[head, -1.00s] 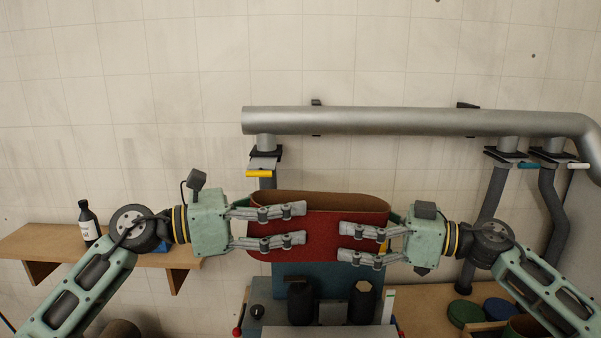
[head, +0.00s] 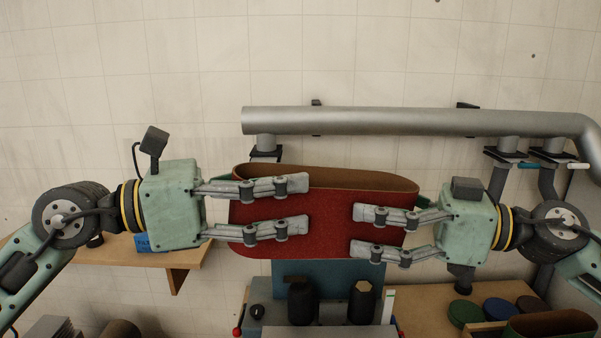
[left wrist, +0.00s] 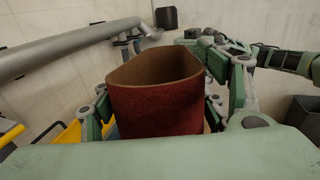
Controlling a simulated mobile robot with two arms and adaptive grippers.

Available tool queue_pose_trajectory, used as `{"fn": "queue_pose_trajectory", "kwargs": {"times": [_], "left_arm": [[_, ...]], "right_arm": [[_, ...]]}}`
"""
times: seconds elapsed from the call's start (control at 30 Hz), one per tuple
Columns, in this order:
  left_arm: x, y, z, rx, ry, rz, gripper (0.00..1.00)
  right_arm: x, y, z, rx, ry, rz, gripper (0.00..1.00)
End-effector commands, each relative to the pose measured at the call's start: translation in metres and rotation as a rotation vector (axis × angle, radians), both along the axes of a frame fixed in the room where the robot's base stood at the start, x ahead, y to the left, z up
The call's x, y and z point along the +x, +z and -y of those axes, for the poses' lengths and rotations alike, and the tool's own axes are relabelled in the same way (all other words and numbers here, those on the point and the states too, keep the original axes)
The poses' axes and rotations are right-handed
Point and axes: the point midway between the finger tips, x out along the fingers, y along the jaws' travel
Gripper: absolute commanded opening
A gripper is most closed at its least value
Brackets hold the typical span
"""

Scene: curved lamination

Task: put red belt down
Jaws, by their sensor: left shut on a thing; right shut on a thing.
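The red belt (head: 325,220) is a wide loop with a brown inner face, held upright in the air in the head view. My left gripper (head: 308,208) is shut on its left part, with fingers across the front face. My right gripper (head: 355,230) is shut on its right part. In the left wrist view the red belt (left wrist: 160,108) fills the middle, with its open top and brown inside showing. The fingers on the far side of the belt are mostly hidden.
A blue-grey machine (head: 330,278) with dark cylinders stands below and behind the belt. A metal duct (head: 380,121) runs along the wall. A wooden shelf (head: 185,258) is at left. A bench (head: 425,315) with round discs and another belt (head: 555,325) is at right.

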Motion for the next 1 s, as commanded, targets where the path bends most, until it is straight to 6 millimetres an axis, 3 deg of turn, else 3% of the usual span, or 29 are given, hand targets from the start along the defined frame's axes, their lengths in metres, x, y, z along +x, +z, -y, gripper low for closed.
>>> {"fn": "queue_pose_trajectory", "kwargs": {"times": [0.13, 0.47, 1.0], "left_arm": [[-0.010, 0.002, 0.003, 0.006, -0.010, -0.004, 0.40], [-0.012, 0.000, 0.003, 0.006, -0.011, -0.006, 0.40], [-0.022, -0.067, 0.003, 0.002, -0.012, -0.010, 0.40]], "right_arm": [[-0.005, 0.007, 0.000, 0.004, -0.005, 0.003, 0.59], [-0.007, 0.005, 0.000, 0.006, -0.005, 0.000, 0.59], [-0.017, -0.063, 0.000, 0.006, -0.005, -0.005, 0.59]]}}
